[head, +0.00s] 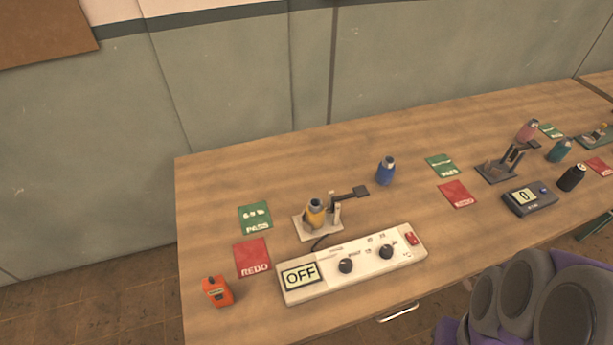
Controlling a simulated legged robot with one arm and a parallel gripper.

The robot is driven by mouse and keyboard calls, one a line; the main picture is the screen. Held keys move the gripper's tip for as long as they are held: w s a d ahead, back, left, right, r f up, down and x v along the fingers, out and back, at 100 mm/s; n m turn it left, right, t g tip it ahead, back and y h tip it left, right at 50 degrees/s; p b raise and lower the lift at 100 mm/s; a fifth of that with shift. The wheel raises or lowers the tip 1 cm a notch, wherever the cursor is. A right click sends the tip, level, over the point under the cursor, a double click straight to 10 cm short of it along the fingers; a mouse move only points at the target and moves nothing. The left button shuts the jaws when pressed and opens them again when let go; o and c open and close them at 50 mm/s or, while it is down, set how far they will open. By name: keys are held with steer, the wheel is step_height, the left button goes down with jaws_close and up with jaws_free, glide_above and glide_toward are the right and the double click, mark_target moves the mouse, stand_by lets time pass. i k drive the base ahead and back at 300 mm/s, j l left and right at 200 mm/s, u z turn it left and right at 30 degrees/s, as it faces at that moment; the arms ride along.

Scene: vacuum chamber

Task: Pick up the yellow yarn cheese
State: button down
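The yellow yarn cheese (315,214) stands upright on a small pale stand (303,230) on the near left part of the wooden table. Its dark top end shows. A bracket with a dark lever (349,195) rises right beside it on the same stand. I see no gripper fingers in the head view, so I cannot tell where my gripper is relative to it.
On the table (225,180), a control box (352,265) reading OFF lies in front of the stand. Green PASS (255,217) and red REDO (252,257) cards and an orange device (217,291) are left. A blue cheese (386,171) stands behind right. Grey-purple rounded parts fill the lower right.

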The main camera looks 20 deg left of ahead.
mark_target(315, 211)
steer(key=u, duration=1.1)
steer(key=z, duration=1.85)
steer(key=k+j+z, duration=0.35)
steer(key=k+j, duration=0.2)
steer(key=k+j+z, duration=0.4)
steer(key=k+j, duration=0.2)
steer(key=k, duration=0.05)
